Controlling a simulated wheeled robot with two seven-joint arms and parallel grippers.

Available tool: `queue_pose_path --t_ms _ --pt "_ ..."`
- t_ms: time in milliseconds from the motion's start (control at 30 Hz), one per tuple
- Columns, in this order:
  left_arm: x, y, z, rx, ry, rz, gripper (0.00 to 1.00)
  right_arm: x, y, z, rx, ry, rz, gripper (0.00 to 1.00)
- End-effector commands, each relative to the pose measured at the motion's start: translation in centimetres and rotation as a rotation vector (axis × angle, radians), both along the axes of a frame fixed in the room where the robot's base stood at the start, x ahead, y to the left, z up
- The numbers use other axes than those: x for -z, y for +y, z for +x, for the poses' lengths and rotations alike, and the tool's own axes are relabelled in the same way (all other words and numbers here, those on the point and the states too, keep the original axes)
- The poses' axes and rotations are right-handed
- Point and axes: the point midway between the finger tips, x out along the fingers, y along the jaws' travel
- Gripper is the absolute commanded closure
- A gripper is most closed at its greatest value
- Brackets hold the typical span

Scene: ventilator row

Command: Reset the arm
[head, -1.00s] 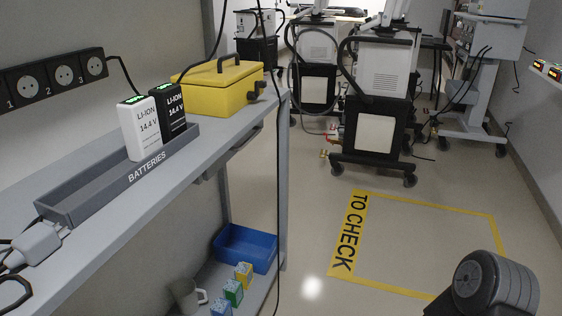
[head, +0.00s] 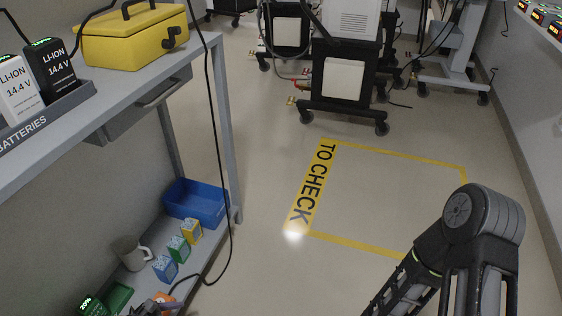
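The jointed part of my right arm (head: 485,215) stands at the lower right of the head view, dark grey with a rounded joint. One black link runs from it down to the left and out of the bottom edge. Its gripper is out of the picture. My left arm and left gripper cannot be made out. The bare floor beside the arm is marked by a yellow tape frame with a "TO CHECK" strip (head: 313,182). The arm covers the frame's lower right corner.
At left, a bench holds a yellow case (head: 135,38), a white battery (head: 18,88) and a black battery (head: 50,70). Its lower shelf holds a blue bin (head: 196,202), a mug (head: 130,254) and several small boxes. Wheeled ventilators (head: 343,75) stand behind the taped floor.

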Motion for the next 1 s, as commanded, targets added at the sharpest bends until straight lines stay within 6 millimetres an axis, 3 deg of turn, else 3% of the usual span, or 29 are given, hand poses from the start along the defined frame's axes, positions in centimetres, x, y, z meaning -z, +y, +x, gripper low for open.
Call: queue_pose_path --t_ms 67,200,433,700,1000 --pt "1.1 -0.4 -1.5 0.072 -0.012 0.073 0.31 0.0 -0.1 0.0 0.002 0.000 -0.001 0.64" --pt "2.4 -3.1 -3.7 0.295 -0.053 0.218 0.31 0.0 -0.1 0.0 0.002 0.000 -0.001 0.64" --pt "3.1 -7.6 -6.4 0.655 -0.135 0.389 0.31 0.0 -0.1 0.0 0.002 0.000 -0.001 0.64" --pt "2.2 -13.1 -9.8 1.192 -0.297 0.587 0.31 0.0 -0.1 0.0 0.002 0.000 -0.001 0.64" --pt "0.4 -16.7 -11.4 1.530 -0.411 0.678 0.31 0.0 -0.1 0.0 0.002 0.000 -0.001 0.64"
